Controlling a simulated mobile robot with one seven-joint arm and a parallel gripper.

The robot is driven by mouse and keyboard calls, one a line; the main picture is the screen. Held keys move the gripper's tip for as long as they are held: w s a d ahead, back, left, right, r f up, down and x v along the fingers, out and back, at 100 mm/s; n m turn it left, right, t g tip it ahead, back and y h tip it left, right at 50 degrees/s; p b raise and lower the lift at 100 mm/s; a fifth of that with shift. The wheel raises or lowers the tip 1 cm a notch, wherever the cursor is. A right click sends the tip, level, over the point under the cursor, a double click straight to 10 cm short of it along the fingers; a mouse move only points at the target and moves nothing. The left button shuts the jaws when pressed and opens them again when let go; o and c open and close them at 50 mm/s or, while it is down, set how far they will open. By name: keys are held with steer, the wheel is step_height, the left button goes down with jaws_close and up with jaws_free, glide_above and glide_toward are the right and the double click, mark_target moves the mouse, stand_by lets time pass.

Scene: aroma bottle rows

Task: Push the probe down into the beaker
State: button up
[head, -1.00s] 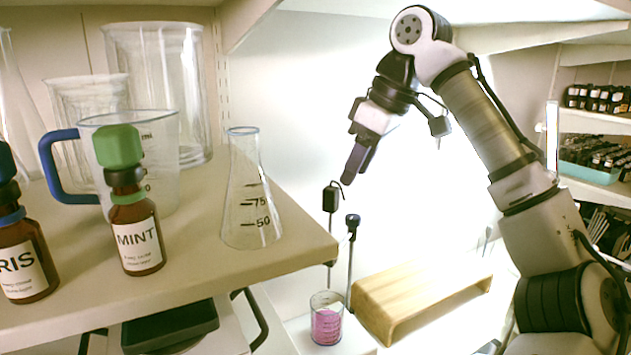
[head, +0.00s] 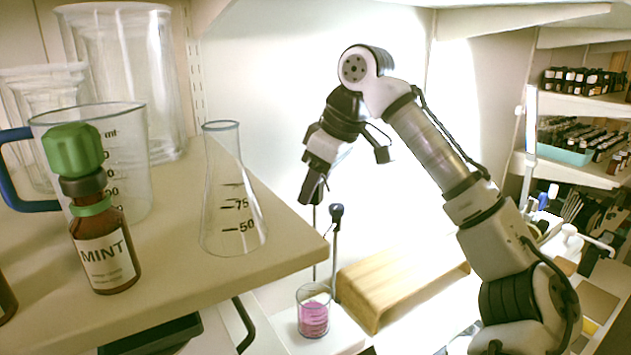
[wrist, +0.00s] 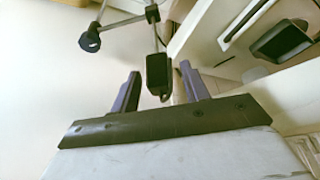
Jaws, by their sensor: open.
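The beaker (head: 313,320) with pink liquid stands upright on a white plate, low in the middle of the head view. The thin rod of the probe (head: 314,245) runs down toward the beaker. Its black head is hidden by my gripper (head: 312,192) in the head view. In the wrist view the black probe head (wrist: 158,72) shows between the two spread fingers of my gripper (wrist: 160,88), with gaps at its sides. I cannot tell whether the rod's tip is in the liquid.
A stand with a black knob (head: 336,211) rises right beside the probe. A wooden riser (head: 385,290) is to the right. On the left, a shelf (head: 220,262) holds a flask (head: 233,215), a MINT bottle (head: 106,255) and a measuring jug (head: 130,140).

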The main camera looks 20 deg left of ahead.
steer(key=shift+c, duration=0.4)
jaws_close()
steer(key=shift+a+f, duration=0.1)
